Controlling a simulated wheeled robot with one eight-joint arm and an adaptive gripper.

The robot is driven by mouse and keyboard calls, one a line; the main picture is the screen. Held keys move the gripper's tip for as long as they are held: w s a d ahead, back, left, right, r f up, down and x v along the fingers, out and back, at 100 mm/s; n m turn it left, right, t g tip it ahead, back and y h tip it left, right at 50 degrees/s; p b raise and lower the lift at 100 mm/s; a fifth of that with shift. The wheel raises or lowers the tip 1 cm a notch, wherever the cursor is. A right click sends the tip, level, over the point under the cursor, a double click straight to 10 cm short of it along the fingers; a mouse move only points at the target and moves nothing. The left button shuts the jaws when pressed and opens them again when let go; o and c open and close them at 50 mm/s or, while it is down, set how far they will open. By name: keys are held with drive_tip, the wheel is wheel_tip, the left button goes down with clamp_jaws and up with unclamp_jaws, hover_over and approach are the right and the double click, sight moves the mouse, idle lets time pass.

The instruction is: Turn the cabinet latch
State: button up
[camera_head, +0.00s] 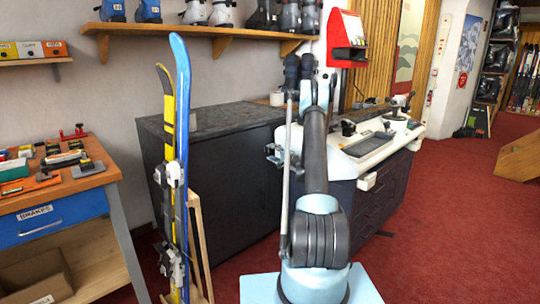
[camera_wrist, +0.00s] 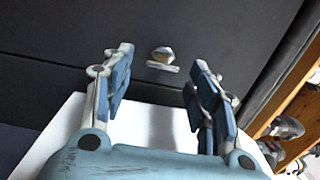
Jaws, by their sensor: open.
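The latch (camera_wrist: 162,57) is a small, pale metal knob on a dark, flat panel in the wrist view. The panel belongs to a dark cabinet, probably the one (camera_head: 222,190) in the middle of the head view. My gripper (camera_wrist: 163,66) is open in the wrist view, with one blue-padded finger on each side of the latch in the picture. Neither finger visibly touches it, and the depth gap is hard to judge. In the head view my gripper (camera_head: 274,156) is small in front of the cabinet, and I cannot make out the latch there.
Blue and yellow skis (camera_head: 183,160) stand upright on a wooden stand left of my arm. A workbench (camera_head: 62,192) with tools is at far left. A white-topped counter (camera_head: 385,143) is on the right. Red carpet (camera_head: 450,220) is open at right.

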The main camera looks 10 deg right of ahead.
drive_tip(key=v, duration=0.9)
drive_tip(key=shift+s+d, duration=0.15)
drive_tip(key=s+a+r+n+g+h, duration=0.1)
drive_tip(key=s+a+r+n+g, duration=0.45)
drive_tip(key=s+a+r, duration=0.75)
drive_tip(key=s+r+n+g+h, duration=0.2)
drive_tip(key=s+r+g, duration=0.1)
drive_tip(key=s, duration=1)
drive_tip(key=s+f+n+g+h, duration=0.2)
drive_tip(key=s+h, duration=0.1)
drive_tip(key=s, duration=1.7)
drive_tip(key=s+d+f+g+h, duration=0.1)
drive_tip(key=s+d+f+h, duration=0.1)
drive_tip(key=s, duration=0.6)
drive_tip(key=s+d+f+n+g+h, duration=0.1)
drive_tip(key=s+d+f, duration=0.3)
drive_tip(key=s, duration=0.5)
drive_tip(key=shift+s+f+h, duration=0.15)
drive_tip(key=shift+f+h, duration=0.6)
drive_tip(key=shift+h, duration=0.05)
drive_tip(key=shift+d+n, duration=0.1)
drive_tip(key=shift+n, duration=0.15)
